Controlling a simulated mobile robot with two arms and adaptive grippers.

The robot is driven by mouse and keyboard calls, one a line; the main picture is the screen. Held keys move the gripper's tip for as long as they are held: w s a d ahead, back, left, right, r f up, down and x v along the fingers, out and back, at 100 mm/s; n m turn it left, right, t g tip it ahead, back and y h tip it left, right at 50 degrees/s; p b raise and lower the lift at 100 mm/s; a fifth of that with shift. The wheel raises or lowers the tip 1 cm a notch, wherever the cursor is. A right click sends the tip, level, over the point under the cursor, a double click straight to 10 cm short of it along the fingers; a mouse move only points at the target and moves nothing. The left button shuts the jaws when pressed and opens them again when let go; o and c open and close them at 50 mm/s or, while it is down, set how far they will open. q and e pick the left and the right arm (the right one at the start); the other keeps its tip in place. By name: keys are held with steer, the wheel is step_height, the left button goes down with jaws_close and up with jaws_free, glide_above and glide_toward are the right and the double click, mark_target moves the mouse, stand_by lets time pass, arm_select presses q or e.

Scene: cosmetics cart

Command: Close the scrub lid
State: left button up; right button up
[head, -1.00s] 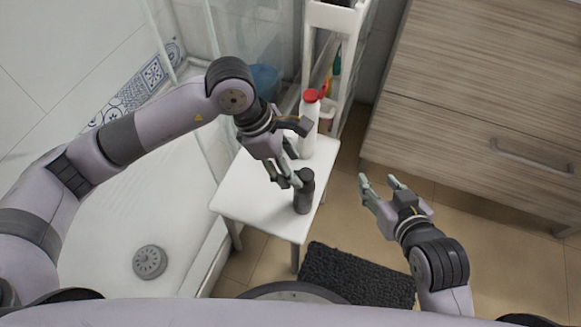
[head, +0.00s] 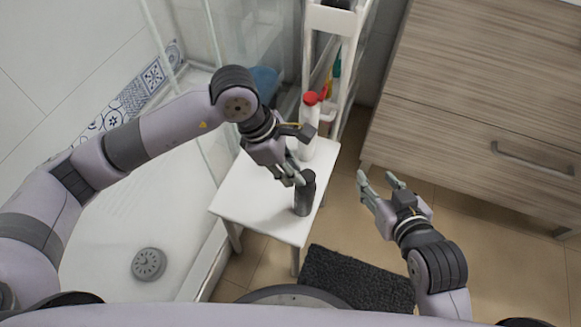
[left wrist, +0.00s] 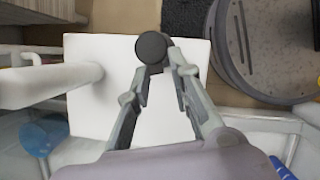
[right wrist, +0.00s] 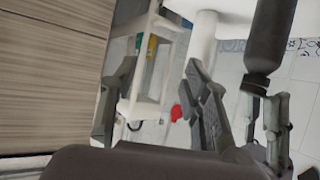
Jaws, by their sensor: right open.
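The dark grey cylindrical scrub bottle (head: 305,197) stands upright on the white stool (head: 240,200). My left gripper (head: 297,178) is at its upper end, with the fingertips close to the lid. In the left wrist view the round dark lid (left wrist: 152,47) shows from above at the fingertips (left wrist: 160,68), with a gap between the fingers. I cannot tell whether they grip it. The bottle also shows, upside down, in the right wrist view (right wrist: 268,40). My right gripper (head: 376,177) is open and empty, to the right of the stool and apart from the bottle.
A white bottle with a red cap (head: 310,125) stands at the back of the stool, behind my left gripper. A white shelf cart (head: 345,75) is behind it. A wooden drawer unit (head: 470,130) is at the right. A dark mat (head: 355,277) lies on the floor in front.

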arm_select(q)
jaws_close()
steer(key=shift+f, duration=0.1)
steer(key=h+b, duration=0.1)
steer(key=b, duration=0.1)
steer(key=f+h+b, duration=0.1)
steer(key=b, duration=0.2)
steer(key=shift+s+a+f, duration=0.1)
steer(key=shift+a+f, duration=0.05)
steer(key=shift+a, duration=0.2)
arm_select(e)
step_height(320, 180, up, 20)
steer(key=a+t+y, duration=0.2)
steer(key=t+y, duration=0.2)
steer(key=t, duration=0.9)
steer(key=shift+s+a+r+n+y, duration=0.15)
steer(key=shift+s+a+n+y, duration=0.15)
steer(key=shift+s+y, duration=0.1)
